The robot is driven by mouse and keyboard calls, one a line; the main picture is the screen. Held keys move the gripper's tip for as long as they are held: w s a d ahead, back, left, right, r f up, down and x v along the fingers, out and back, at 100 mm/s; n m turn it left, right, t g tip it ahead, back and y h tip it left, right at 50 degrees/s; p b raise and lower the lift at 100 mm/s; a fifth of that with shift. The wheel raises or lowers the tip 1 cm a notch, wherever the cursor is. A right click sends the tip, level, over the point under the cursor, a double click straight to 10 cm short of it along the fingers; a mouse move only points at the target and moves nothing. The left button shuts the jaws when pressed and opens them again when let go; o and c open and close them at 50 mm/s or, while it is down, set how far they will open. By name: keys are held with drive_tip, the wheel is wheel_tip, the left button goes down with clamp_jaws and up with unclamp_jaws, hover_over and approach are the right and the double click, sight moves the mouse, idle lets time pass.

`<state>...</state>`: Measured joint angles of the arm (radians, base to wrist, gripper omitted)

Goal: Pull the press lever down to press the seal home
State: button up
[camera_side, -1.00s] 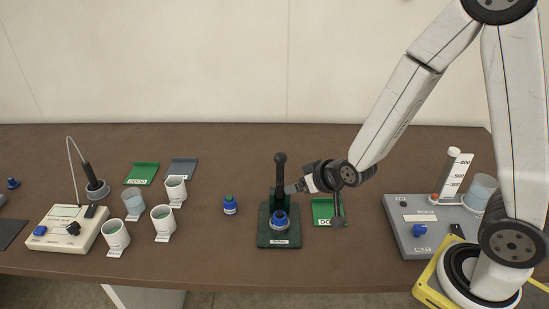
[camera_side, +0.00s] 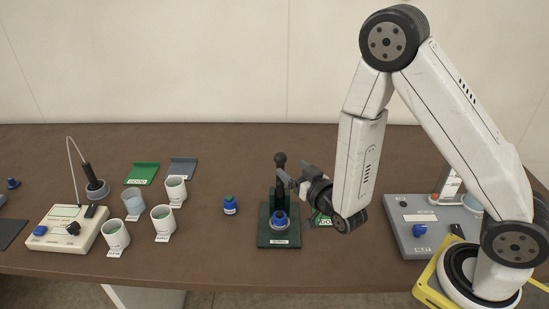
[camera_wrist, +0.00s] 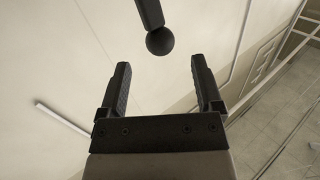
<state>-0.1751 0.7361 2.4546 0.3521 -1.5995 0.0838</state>
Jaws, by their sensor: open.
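The green press (camera_side: 264,234) stands at the middle of the table with a blue-capped piece (camera_side: 280,219) seated in its round holder. Its black lever (camera_side: 280,170) stands upright with a knob at the top. My gripper (camera_side: 284,179) is open beside the lever, just below and in front of the knob in the side view. In the wrist view, a black lever end with a round ball (camera_wrist: 160,41) shows ahead of my open jaws (camera_wrist: 158,75), between their lines but beyond the fingertips. Nothing is held. My gripper hides part of the lever's shaft.
A small blue-capped vial (camera_side: 230,205) stands left of the press. Several white cups and a cream device (camera_side: 65,230) are farther left. A grey device (camera_side: 415,215) stands at right.

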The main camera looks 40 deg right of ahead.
sight(277, 155)
idle(0.3)
drive_tip(key=shift+w+d, duration=0.25)
drive_tip(key=shift+w, duration=1)
drive_tip(key=shift+w+d, duration=0.2)
drive_tip(key=shift+w, duration=1.1)
drive_tip(key=shift+w+d, duration=0.25)
drive_tip(key=shift+w, duration=1)
clamp_jaws()
